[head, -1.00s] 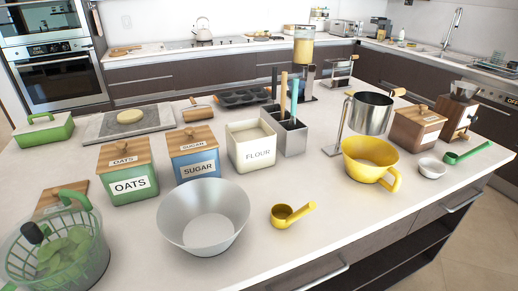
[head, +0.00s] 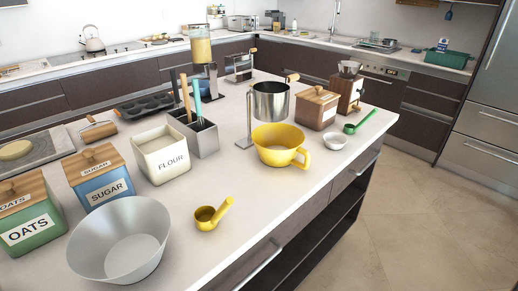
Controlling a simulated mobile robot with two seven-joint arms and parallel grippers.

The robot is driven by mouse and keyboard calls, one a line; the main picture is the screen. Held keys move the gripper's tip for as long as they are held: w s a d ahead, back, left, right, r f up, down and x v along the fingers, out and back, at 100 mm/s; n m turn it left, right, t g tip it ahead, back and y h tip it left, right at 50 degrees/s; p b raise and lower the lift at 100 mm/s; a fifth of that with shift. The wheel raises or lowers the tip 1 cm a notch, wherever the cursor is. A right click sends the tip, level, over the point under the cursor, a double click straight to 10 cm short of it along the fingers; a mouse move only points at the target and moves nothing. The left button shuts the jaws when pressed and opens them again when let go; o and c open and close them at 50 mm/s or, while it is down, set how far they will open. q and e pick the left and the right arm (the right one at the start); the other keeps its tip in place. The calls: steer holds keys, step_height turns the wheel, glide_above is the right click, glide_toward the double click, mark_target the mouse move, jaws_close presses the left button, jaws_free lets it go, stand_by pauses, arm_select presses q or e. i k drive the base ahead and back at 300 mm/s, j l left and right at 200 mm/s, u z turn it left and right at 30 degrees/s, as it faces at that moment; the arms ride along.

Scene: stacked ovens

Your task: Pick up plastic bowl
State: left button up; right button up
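A yellow bowl (head: 270,150) with a handle on its right side, plastic by its look, stands upright on the white island counter, near its right edge. A metal sifter can on a stand (head: 270,104) is just behind it. A wide grey bowl (head: 121,243), metallic in look, stands empty at the front left of the counter. Neither of my grippers is in view.
A yellow measuring cup (head: 207,217) lies between the two bowls. A small white bowl (head: 335,142) and a green scoop (head: 360,121) lie right of the yellow bowl. A flour canister (head: 162,155) and utensil holder (head: 202,138) stand to its left. Open floor (head: 400,220) lies right of the island.

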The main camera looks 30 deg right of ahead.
mark_target(277, 145)
steer(key=l+u, duration=0.25)
steer(key=l, duration=0.35)
steer(key=k+l+u, duration=0.1)
steer(key=l+u, duration=0.15)
steer(key=l, duration=0.3)
steer(key=k+l+u, duration=0.1)
steer(key=l+u, duration=0.15)
steer(key=l, duration=0.3)
